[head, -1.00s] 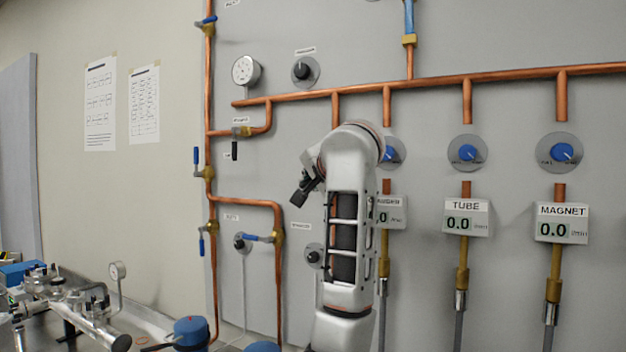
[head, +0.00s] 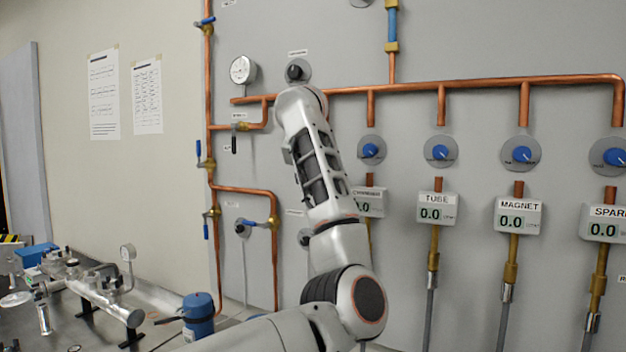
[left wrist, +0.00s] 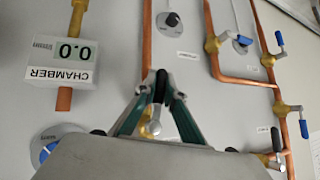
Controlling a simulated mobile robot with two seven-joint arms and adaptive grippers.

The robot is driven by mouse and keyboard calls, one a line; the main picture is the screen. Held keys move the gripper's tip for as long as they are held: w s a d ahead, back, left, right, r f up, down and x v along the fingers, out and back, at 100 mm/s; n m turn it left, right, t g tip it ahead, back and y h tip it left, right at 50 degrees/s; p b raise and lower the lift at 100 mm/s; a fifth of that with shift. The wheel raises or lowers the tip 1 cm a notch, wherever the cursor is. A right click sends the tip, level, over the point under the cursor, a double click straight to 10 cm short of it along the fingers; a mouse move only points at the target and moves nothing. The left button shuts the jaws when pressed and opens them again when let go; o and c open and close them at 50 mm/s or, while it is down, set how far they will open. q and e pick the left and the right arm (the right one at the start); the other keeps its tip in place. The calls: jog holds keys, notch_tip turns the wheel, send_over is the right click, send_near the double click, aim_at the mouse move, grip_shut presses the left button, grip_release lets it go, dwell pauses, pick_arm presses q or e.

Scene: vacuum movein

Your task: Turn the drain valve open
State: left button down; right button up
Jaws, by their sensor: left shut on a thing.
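A valve with a black lever handle (left wrist: 159,86) and a brass body (left wrist: 152,122) sits at the end of a copper pipe in the left wrist view, which is turned upside down. My left gripper (left wrist: 163,88) is shut on the black handle, its green-sided fingers on either side. The valve's label is too small to read, so I cannot confirm it is the drain valve. In the head view my left arm covers this valve and the gripper. My right gripper is in neither view.
The CHAMBER readout (left wrist: 62,63) and a blue knob (left wrist: 50,146) stand beside the gripper. Blue-handled valves (left wrist: 281,40) line copper pipes on the other side. In the head view, a pressure gauge (head: 243,70) and another black-handled valve (head: 234,142) are left of my arm.

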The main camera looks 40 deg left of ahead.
pick_arm(q)
jog(key=shift+d+h, duration=0.25)
jog(key=shift+h, duration=0.25)
jog(key=shift+w+d+n+p, duration=0.1)
jog(key=shift+d+n+p, duration=0.05)
jog(key=shift+n+p, duration=0.2)
jog(key=shift+d+f+h, duration=0.1)
jog(key=shift+h, duration=0.3)
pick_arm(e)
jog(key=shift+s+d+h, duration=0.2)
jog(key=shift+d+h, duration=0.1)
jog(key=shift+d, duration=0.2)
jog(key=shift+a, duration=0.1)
pick_arm(q)
jog(key=c, duration=2.1)
grip_release()
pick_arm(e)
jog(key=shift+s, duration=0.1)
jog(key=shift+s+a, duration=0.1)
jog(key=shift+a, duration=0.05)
